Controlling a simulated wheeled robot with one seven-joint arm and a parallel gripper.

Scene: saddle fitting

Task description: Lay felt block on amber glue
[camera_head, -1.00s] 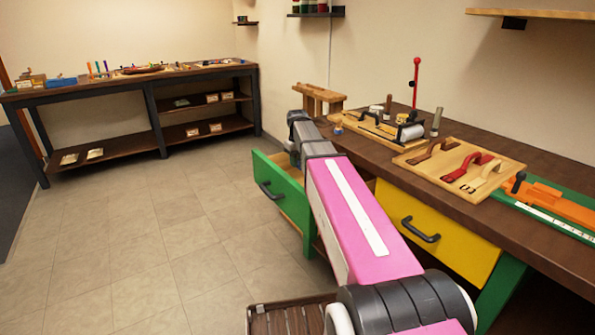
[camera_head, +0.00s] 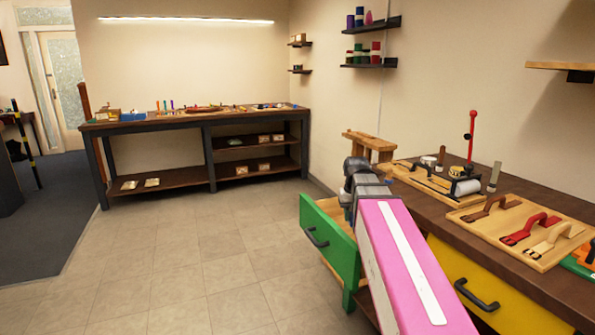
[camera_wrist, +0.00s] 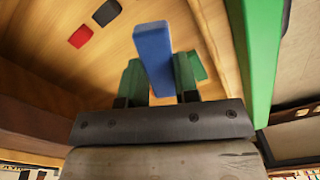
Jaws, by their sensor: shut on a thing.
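A blue block (camera_wrist: 153,55), which may be the felt block, stands between the green fingers of my gripper (camera_wrist: 158,78) in the wrist view. The fingers are shut on it, and its far end sticks out past the fingertips. In the head view the gripper and block are hidden behind my pink arm and the open green drawer (camera_head: 329,242). I cannot make out the amber glue in either view.
Black (camera_wrist: 106,12) and red (camera_wrist: 80,37) pieces lie on the drawer's wooden floor. The drawer's green front is close to my gripper. A right workbench holds a strap board (camera_head: 525,229). A far bench (camera_head: 200,124) stands across open floor.

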